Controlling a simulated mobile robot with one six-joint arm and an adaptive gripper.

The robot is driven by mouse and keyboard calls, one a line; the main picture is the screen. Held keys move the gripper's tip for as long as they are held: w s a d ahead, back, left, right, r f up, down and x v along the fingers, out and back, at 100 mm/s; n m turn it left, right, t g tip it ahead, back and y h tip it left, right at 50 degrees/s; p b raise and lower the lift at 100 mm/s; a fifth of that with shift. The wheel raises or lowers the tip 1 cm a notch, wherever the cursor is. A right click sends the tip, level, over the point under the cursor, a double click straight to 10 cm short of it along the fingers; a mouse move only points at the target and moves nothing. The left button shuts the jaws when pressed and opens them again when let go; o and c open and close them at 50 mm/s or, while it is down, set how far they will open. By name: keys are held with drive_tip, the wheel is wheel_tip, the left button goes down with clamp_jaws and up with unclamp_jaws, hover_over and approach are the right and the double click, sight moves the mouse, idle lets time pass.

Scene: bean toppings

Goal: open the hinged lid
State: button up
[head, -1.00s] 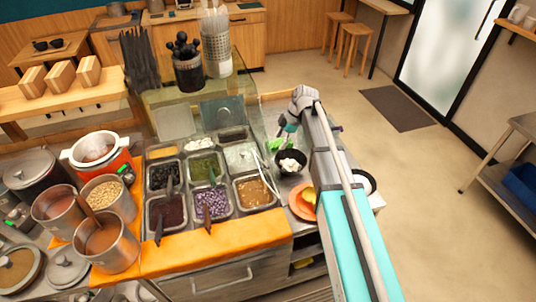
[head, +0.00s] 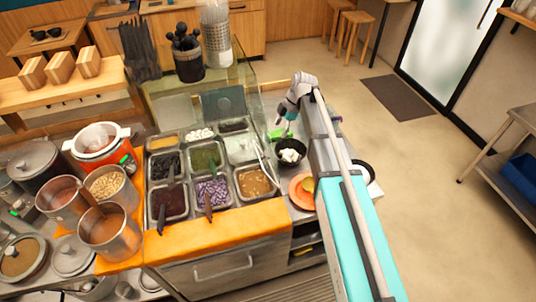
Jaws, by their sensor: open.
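A dark grey panel (head: 223,105) stands tilted up at the back of the topping counter, behind the metal pans; I cannot tell whether it is the hinged lid. A paler, see-through panel (head: 178,112) is to its left. My gripper (head: 283,127), with green fingertips, is at the right end of the counter, above and behind a black bowl (head: 291,151) with white pieces in it. It is open and appears empty, to the right of the panels and apart from them. My arm hides part of the counter's right end.
Pans of toppings, such as purple cubes (head: 212,191), fill the counter, with tongs (head: 262,163) at their right. An orange plate (head: 300,189) lies beside my arm. Metal pots (head: 107,230) crowd the left. A utensil holder (head: 188,65) stands behind. The floor at right is open.

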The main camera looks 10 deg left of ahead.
drive_tip(key=shift+b+x, duration=5.9)
drive_tip(key=shift+x, duration=0.65)
drive_tip(key=shift+a, duration=0.1)
drive_tip(key=shift+c, duration=0.3)
drive_tip(key=shift+r, duration=0.1)
clamp_jaws()
